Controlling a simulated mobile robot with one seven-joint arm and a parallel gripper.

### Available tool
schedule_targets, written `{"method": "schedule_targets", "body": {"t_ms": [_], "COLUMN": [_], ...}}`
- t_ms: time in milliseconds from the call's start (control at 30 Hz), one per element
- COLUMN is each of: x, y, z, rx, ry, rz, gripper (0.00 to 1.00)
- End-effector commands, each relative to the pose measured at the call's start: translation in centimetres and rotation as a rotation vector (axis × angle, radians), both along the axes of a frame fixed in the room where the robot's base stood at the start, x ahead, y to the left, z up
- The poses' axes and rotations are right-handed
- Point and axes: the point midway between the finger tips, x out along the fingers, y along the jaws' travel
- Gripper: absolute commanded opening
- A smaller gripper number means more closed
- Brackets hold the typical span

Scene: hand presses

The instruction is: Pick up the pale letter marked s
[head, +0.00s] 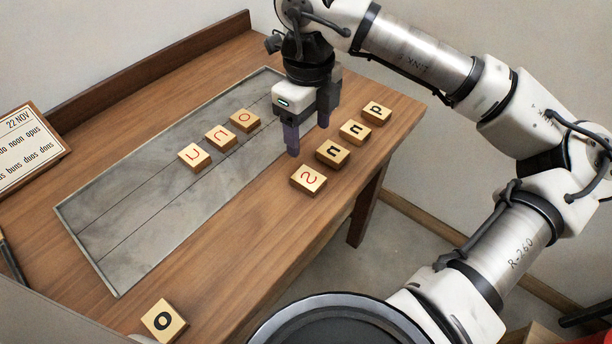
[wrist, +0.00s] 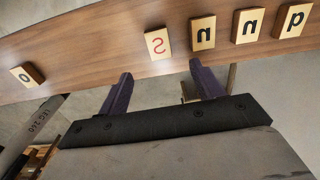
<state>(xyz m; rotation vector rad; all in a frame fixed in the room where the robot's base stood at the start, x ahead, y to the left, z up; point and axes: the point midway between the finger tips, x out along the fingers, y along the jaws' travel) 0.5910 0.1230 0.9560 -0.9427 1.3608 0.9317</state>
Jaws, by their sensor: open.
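The pale letter block marked s (head: 308,179) lies flat near the front right edge of the wooden table, with a red s on its top. It is the nearest block in a row with black-lettered blocks. It also shows in the wrist view (wrist: 158,42), ahead of and roughly between my fingertips. My gripper (head: 308,138) is open and empty, with its purple fingers pointing down. In the head view it appears just behind the s block, beside the row. In the wrist view both fingers (wrist: 160,72) are apart from the block.
A black-lettered n block (head: 333,152) sits close beside the s block, with another n (head: 354,131) and a p-like block (head: 376,111) beyond. Three red-lettered blocks (head: 220,137) lie on the grey slab (head: 130,225). An o block (head: 163,321) lies at the near left.

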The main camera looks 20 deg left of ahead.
Motion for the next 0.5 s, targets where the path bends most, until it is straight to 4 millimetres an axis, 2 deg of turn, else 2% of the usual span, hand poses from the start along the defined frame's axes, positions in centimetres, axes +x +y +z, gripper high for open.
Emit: {"method": "schedule_targets", "body": {"t_ms": [100,233,500], "x": [-0.1,-0.1,-0.2], "y": [0.0,0.1,0.1], "z": [-2.5,-4.8,-6.9], "rx": [0.004,0.005,0.006], "ry": [0.005,0.005,0.004], "rz": [0.003,0.003,0.004], "gripper": [0.66,0.66,0.66]}}
